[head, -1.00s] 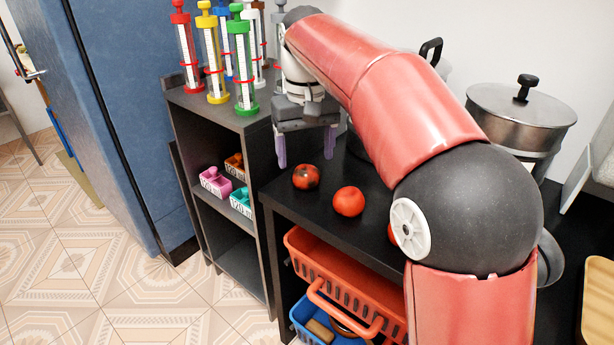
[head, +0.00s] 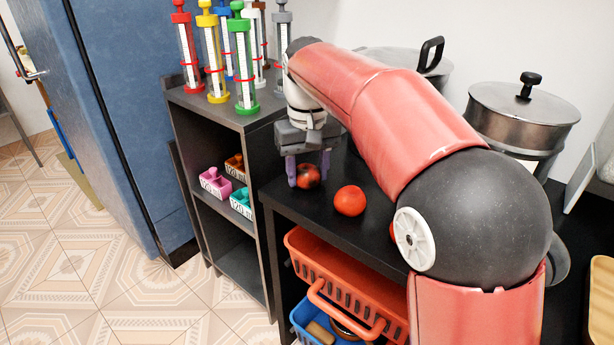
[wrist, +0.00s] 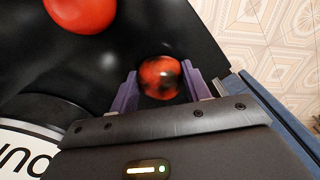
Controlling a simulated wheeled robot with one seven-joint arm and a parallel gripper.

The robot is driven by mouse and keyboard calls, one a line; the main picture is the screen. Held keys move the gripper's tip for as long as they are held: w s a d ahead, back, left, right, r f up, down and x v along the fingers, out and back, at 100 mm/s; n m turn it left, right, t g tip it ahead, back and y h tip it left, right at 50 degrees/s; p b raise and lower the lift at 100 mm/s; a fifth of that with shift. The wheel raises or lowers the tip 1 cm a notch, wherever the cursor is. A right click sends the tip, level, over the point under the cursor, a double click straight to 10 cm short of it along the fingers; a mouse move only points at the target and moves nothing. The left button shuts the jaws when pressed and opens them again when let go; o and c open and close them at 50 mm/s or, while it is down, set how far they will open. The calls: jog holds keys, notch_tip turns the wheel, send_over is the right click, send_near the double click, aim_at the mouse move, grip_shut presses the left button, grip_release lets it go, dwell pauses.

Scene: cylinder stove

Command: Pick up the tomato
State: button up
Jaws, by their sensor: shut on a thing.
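A red tomato with dark patches (head: 309,176) sits on the black counter near its left end. My gripper (head: 308,177) is lowered around it, with one purple finger on each side. In the wrist view the patched tomato (wrist: 160,77) lies between the purple fingers of my gripper (wrist: 161,84), which are shut on it. A second, plain red tomato (head: 350,200) lies on the counter to the right, apart from the gripper; it also shows at the top of the wrist view (wrist: 82,8). A third red thing is mostly hidden behind my arm.
A dark shelf (head: 215,112) with several coloured cylinders on top stands left of the counter (head: 290,197). A lidded pot (head: 520,115) and another pot (head: 410,62) stand behind my arm. An orange basket (head: 340,275) is under the counter.

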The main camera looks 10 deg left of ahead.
aim_at(309, 169)
notch_tip(309, 169, up, 10)
jog(key=p, duration=0.2)
jog(key=shift+p, duration=0.35)
jog(key=shift+d, duration=0.1)
dwell(0.9)
